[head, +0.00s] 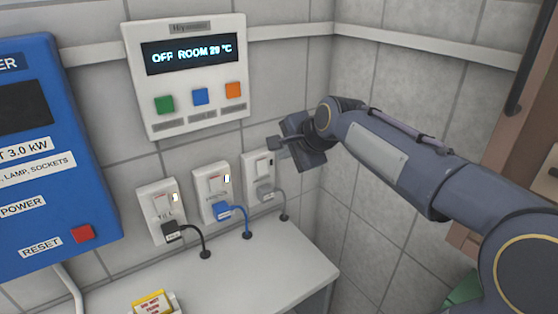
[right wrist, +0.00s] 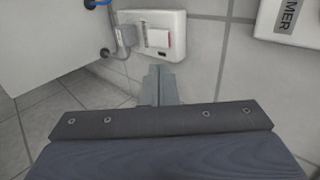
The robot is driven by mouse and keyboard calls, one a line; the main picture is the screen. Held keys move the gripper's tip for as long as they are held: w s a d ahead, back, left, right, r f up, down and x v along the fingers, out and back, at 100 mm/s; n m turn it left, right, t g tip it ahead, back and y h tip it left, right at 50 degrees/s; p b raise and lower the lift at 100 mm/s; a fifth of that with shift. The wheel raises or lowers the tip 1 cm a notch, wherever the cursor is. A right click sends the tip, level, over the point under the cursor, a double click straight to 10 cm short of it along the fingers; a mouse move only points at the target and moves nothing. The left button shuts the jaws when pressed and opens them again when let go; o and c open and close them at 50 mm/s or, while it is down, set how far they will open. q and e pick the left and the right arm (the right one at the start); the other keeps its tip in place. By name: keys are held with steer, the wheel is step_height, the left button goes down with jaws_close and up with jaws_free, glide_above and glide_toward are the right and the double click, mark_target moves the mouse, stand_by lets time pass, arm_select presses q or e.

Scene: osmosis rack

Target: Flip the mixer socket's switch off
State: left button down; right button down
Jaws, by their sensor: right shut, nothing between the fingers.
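Three white wall sockets stand in a row: the left socket (head: 148,203) with a black plug (head: 172,230), the middle socket (head: 206,183) with a blue plug (head: 222,210), and the right socket (head: 252,164) with a grey plug (head: 265,190). Their labels are too small to read, so I cannot tell which is the mixer's. My right gripper (head: 275,143) is shut and empty, just above the right socket. In the right wrist view, its closed fingers (right wrist: 158,82) point toward that socket (right wrist: 172,18) and its rocker switch (right wrist: 158,38), apart from it. My left gripper is not in view.
A display panel (head: 190,113) with green, blue and orange buttons hangs above the sockets. A blue power box (head: 100,195) with a red button (head: 82,234) is at left. Below is a white bench top (head: 270,255). A side wall (head: 390,70) stands right of the sockets.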

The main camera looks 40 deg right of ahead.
steer(key=v, duration=0.3)
steer(key=shift+w+r, duration=0.15)
steer(key=shift+r, duration=0.1)
stand_by(0.4)
